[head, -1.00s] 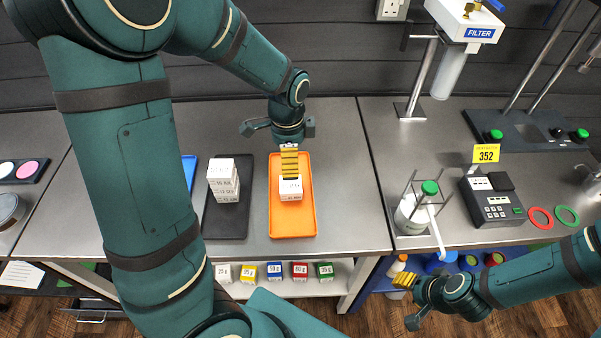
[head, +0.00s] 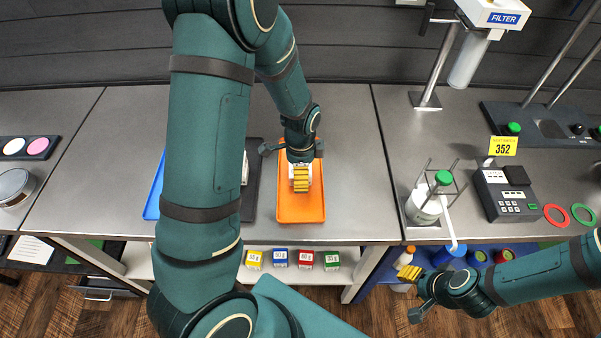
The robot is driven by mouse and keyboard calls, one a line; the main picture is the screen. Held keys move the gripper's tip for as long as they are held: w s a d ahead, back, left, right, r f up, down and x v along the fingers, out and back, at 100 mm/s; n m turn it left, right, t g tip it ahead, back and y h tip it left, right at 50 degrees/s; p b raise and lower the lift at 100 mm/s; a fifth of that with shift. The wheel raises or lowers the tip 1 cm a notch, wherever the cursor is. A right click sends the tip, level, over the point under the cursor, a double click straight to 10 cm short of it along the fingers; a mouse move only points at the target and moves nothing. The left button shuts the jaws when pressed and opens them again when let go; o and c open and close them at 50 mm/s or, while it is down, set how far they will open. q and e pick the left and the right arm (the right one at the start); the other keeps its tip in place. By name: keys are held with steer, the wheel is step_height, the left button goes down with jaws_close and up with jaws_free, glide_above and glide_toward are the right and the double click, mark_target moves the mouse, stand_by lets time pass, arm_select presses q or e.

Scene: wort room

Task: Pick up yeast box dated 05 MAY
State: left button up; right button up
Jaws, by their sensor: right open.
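A white box (head: 293,170) is on the orange tray (head: 302,210), mostly covered by my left gripper. Its label is too small to read. My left gripper (head: 301,186) points down over this box with its yellow fingers at it; I cannot tell whether they grip it. A dark tray (head: 252,206) lies just left of the orange one, with the edge of white boxes (head: 245,169) showing past my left arm, which hides the rest. My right gripper (head: 409,273) is open and empty in front of the bench at the lower right. No 05 MAY date can be read.
A blue tray (head: 153,203) shows partly behind my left arm. Small coloured boxes (head: 278,258) stand on the shelf below. On the right are a bottle in a wire rack (head: 428,208) and a keypad device (head: 507,195). The bench right of the orange tray is clear.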

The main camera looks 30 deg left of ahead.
arm_select(q)
steer(key=shift+f, duration=0.4)
steer(key=shift+c, duration=0.3)
steer(key=c, duration=1.2)
steer(key=shift+c, duration=0.2)
